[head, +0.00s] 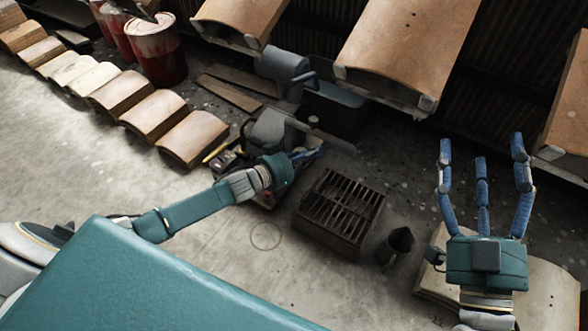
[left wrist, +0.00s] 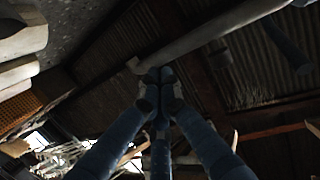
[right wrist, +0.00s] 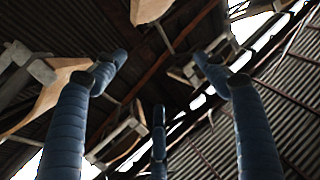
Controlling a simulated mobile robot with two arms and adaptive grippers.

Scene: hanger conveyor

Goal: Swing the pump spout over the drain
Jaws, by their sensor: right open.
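The grey pump spout (head: 334,141) points right from the pump body (head: 270,128), behind the drain. The drain, a rusty square grate (head: 335,205), lies on the floor nearer to me; the spout's end is beyond its far edge, not above it. My left gripper (head: 312,154) is just on the near side of the spout. In the left wrist view its fingertips (left wrist: 156,82) are drawn together beside the spout's end (left wrist: 145,62); whether they touch it I cannot tell. My right gripper (head: 482,150) is open and empty, right of the drain; its fingers are spread in the right wrist view (right wrist: 155,85).
A dark cone-topped object (head: 398,243) stands right of the drain. Curved tiles (head: 195,137) line the floor at left, near red drums (head: 157,50). Large tan curved pieces (head: 405,40) hang above and behind.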

